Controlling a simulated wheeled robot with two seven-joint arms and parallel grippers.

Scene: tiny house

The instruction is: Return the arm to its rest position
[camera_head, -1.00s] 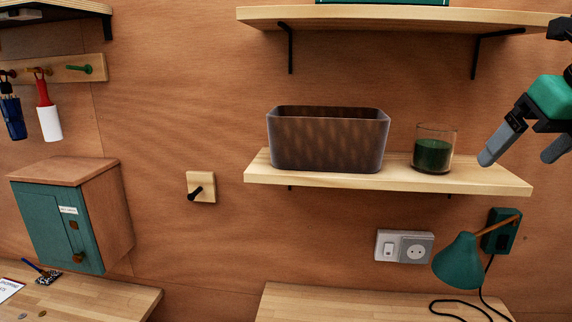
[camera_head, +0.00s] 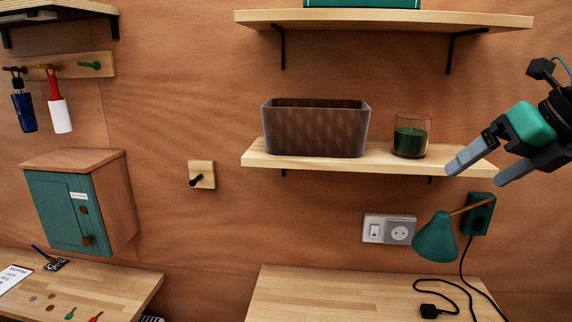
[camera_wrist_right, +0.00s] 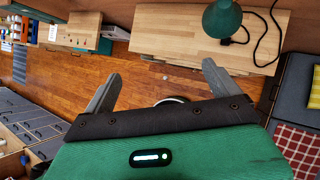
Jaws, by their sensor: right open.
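My right gripper (camera_head: 475,168) is in the head view at the right, in front of the right end of the lower shelf. Its two grey fingers are apart with nothing between them. In the right wrist view my right gripper (camera_wrist_right: 160,85) also shows open and empty, with the wooden floor below it. My left gripper is not in view.
The lower shelf (camera_head: 255,157) holds a brown basket (camera_head: 315,130) and a green candle glass (camera_head: 411,140). A green lamp (camera_head: 436,238) is below my right gripper. A wooden desk (camera_head: 340,295) and a small green-doored cabinet (camera_head: 62,210) stand lower. The floor (camera_wrist_right: 140,75) looks clear.

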